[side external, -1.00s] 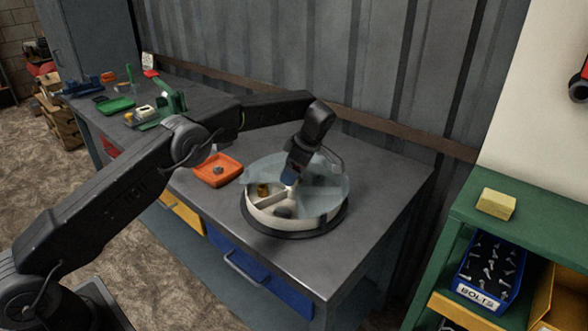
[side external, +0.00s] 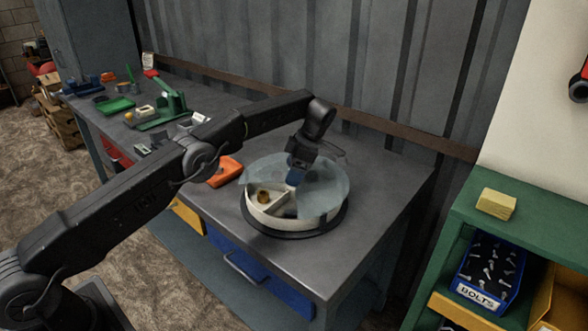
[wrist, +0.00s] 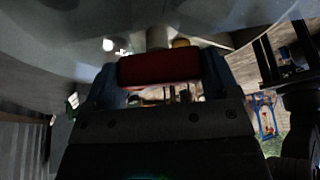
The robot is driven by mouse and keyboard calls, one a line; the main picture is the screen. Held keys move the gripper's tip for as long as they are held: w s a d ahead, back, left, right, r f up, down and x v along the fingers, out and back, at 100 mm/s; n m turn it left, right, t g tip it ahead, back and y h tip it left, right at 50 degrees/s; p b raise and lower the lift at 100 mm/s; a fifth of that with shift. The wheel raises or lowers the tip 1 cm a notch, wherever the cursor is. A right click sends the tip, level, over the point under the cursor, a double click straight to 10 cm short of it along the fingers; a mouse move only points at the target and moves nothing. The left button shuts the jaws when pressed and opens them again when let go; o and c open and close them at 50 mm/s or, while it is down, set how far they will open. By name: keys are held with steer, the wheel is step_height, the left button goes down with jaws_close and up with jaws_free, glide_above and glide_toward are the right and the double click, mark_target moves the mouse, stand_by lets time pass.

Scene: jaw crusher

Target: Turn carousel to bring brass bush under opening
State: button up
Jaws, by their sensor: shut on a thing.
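The carousel is a round cream tray (side external: 263,218) with dividers, on a dark round base on the bench. A clear lid (side external: 325,185) covers much of it, with an uncovered part at the front left. The brass bush (side external: 263,196) sits in a compartment at the left, seemingly in that uncovered part; the lid's exact edge is hard to tell. My gripper (side external: 293,180) points down over the carousel's middle. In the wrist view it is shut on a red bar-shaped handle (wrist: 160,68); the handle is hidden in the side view.
An orange tray (side external: 225,171) lies on the bench left of the carousel, partly behind my arm. A green tool (side external: 172,104) stands farther left. A corrugated wall is close behind. The bench is clear in front and right. A green shelf with a blue bolts bin (side external: 490,268) stands right.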

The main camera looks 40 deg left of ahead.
stand_by(0.4)
steer(key=o, duration=1.2)
steer(key=shift+c, duration=0.2)
